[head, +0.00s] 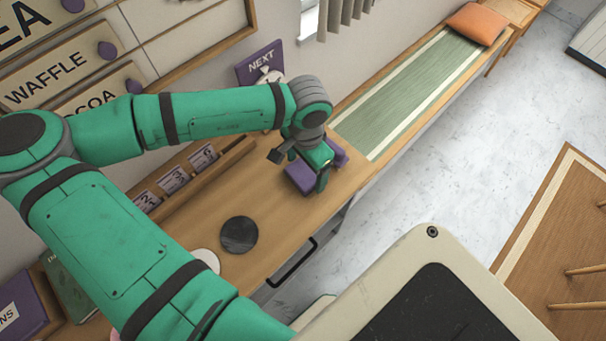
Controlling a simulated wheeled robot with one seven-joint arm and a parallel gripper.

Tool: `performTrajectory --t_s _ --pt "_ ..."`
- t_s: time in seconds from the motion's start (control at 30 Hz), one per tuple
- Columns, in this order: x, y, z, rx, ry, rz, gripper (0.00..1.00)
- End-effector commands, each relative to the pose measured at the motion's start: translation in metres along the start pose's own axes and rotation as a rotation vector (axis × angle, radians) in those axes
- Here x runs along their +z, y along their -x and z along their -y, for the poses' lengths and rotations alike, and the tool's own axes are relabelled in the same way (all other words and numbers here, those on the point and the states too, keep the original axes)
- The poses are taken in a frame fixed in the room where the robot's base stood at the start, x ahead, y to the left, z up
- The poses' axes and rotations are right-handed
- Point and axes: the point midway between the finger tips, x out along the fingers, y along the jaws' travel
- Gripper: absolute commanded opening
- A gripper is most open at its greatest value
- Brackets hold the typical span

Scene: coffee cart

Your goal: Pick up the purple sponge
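The purple sponge (301,179) is at the far end of the wooden counter, directly under my gripper. Parts of it show to the left and to the right of the gripper, and its middle is hidden. The other finger is hidden, so I cannot tell whether the gripper is closed on the sponge. I also cannot tell whether the sponge touches the counter.
A dark round disc (239,235) and a partly hidden pale disc (207,260) lie on the counter (270,205). A rack of cards (174,180) runs along the wall. A purple NEXT sign (260,62) stands behind my arm. A bench with a green runner (420,90) lies beyond.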

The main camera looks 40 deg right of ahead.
Motion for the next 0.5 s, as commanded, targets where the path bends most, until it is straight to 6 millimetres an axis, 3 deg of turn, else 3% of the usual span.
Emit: performTrajectory --t_s 0.03,0.1,0.13,0.5 --pt "-0.0002 0.0 -0.0001 0.0 0.0 0.0 0.68" --pt "-0.0003 0.0001 -0.0002 0.0 -0.001 0.0 0.52" --pt "-0.0003 0.0001 -0.0002 0.0 -0.001 0.0 0.48" --pt "0.0003 0.0021 0.0004 0.0 0.001 0.0 0.48"
